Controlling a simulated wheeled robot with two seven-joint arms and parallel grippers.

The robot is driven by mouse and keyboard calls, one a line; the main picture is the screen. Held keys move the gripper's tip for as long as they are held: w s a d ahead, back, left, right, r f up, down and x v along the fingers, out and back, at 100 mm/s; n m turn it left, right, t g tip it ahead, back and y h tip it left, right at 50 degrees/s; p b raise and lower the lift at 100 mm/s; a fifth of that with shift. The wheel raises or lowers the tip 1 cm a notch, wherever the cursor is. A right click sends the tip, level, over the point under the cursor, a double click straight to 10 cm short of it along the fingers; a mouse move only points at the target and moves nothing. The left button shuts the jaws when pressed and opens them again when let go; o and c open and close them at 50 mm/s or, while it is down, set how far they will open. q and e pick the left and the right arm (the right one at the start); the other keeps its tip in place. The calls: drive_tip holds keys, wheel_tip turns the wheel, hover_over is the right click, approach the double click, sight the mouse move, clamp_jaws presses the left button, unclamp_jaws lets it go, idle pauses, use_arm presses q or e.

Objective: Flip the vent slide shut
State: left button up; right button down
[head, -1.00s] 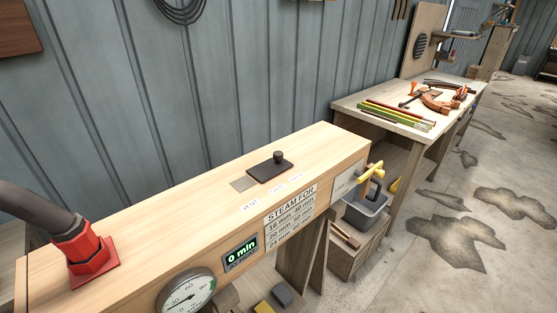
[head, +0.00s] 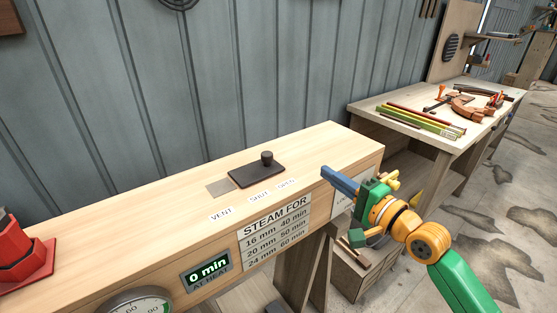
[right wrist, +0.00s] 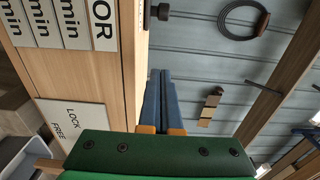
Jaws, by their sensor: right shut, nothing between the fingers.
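The vent slide (head: 254,176) is a dark flat plate with a black knob (head: 267,158) on top of the long wooden box (head: 325,150). A grey metal patch (head: 219,188) shows at its left end. Labels VENT, SHUT and OPEN run along the front edge; the knob stands nearest OPEN. My right gripper (head: 326,174) is shut and empty, with blue fingers, at the right end of the box, apart from the slide. In the right wrist view its fingers (right wrist: 161,76) point towards the wall, and the knob (right wrist: 163,12) shows at the top. My left gripper is out of view.
A red hose fitting (head: 22,250) stands on the box at left. A gauge (head: 140,305), a timer reading 0 min (head: 206,270) and a STEAM FOR chart (head: 275,228) are on its front. A workbench (head: 375,108) with tools stands at right. The box top around the slide is clear.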

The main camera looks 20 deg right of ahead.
sight(285, 168)
drive_tip(key=shift+s+a+r, duration=0.15)
drive_tip(key=shift+a+r, duration=0.05)
drive_tip(key=p+x, duration=0.1)
drive_tip(key=x, duration=0.9)
drive_tip(key=a+p, duration=0.3)
drive_tip(key=shift+a+r+p, duration=0.1)
drive_tip(key=shift+a+p, duration=0.05)
drive_tip(key=shift+p, duration=0.2)
drive_tip(key=shift+s+a, duration=0.2)
drive_tip(key=shift+a, duration=0.15)
drive_tip(key=shift+w+f, duration=0.1)
drive_tip(key=shift+f, duration=0.15)
